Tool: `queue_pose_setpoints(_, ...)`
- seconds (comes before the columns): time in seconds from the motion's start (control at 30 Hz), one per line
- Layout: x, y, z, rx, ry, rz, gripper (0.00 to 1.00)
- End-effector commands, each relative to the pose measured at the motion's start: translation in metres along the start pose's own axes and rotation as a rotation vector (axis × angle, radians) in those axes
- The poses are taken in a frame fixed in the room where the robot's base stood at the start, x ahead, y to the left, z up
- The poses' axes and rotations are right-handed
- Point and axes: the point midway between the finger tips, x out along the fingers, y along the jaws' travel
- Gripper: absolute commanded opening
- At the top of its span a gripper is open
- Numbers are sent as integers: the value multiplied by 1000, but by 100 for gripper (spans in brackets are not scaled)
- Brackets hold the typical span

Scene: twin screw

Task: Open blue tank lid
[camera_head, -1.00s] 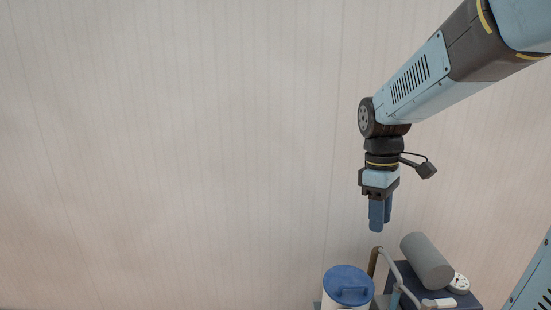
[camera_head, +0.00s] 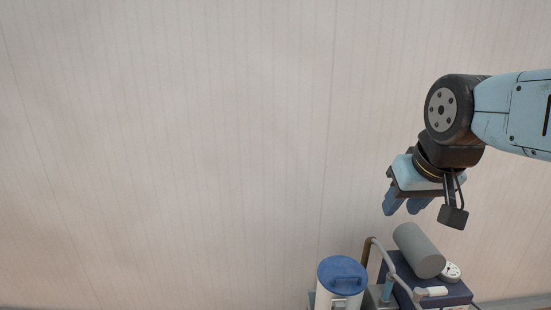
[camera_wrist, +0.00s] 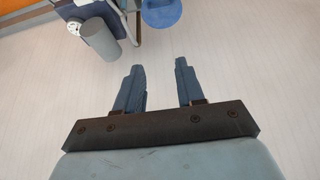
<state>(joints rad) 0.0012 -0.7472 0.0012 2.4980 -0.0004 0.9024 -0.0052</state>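The lid also shows at the top of the wrist view (camera_wrist: 161,12), partly cut off by the frame edge. My gripper (camera_head: 402,209) is up in the air, above and to the right of the lid, and apart from it. In the wrist view its two fingers (camera_wrist: 160,68) stand apart with nothing between them.
A grey cylinder (camera_head: 418,250) lies beside a white round part (camera_head: 450,272) on a dark blue box (camera_head: 447,295), right of the tank. A curved pipe (camera_head: 383,252) stands between tank and cylinder. The pale wall (camera_head: 160,150) fills the left side.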

Motion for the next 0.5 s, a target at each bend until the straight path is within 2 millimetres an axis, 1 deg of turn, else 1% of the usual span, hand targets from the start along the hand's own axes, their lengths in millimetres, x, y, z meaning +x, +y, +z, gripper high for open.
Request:
queue_pose_setpoints(0.17,1,0,0,16,0,-2,38)
queue_pose_setpoints(0.27,5,0,-6,53,-19,-3,38)
queue_pose_setpoints(0.37,15,0,-14,127,-56,-2,38)
queue_pose_setpoints(0.5,34,-1,-30,271,-121,6,38)
